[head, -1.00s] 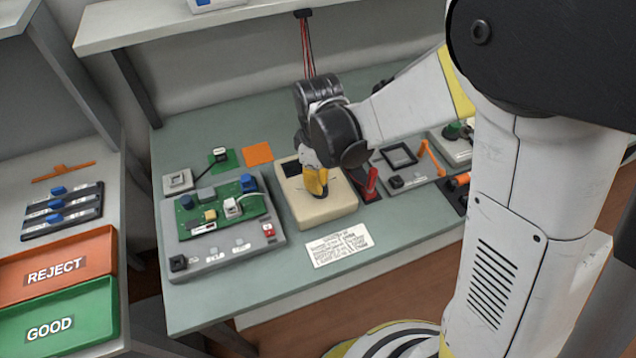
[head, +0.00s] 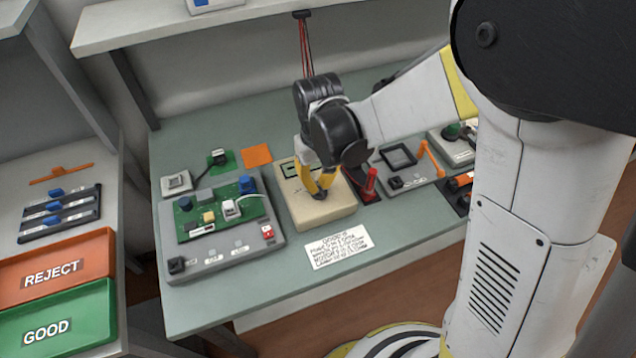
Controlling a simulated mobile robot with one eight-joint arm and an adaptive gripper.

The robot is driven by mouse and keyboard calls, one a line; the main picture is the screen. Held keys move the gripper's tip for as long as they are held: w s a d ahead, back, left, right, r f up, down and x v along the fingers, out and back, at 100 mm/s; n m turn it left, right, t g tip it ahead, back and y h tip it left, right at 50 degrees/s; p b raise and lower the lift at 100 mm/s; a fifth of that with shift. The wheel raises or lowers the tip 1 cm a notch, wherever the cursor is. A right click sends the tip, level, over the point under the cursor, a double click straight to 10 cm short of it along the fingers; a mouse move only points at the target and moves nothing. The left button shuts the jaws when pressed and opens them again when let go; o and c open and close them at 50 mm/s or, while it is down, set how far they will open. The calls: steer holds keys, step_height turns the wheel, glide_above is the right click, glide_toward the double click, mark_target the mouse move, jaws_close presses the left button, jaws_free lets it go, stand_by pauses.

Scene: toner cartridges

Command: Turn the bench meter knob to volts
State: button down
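The bench meter (head: 333,212) is a cream box in the middle of the green bench. The knob (head: 320,196) is a small dark shape on the meter's top, mostly hidden by my fingers. My gripper (head: 320,188) points down over the meter with two yellow fingers, their tips at the knob. Whether the fingers grip the knob or only stand around it cannot be told. The knob's pointer and markings are too small to read.
A grey fixture with a green circuit board (head: 222,212) stands left of the meter. A red lever (head: 371,182) stands close on its right. A printed card (head: 338,247) lies in front. Red REJECT (head: 100,240) and green GOOD (head: 103,290) trays are at far left.

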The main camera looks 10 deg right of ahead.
mark_target(318, 186)
steer(key=shift+m, duration=0.3)
steer(key=c, duration=1.5)
jaws_free()
steer(key=shift+c, duration=0.2)
step_height(318, 186, up, 12)
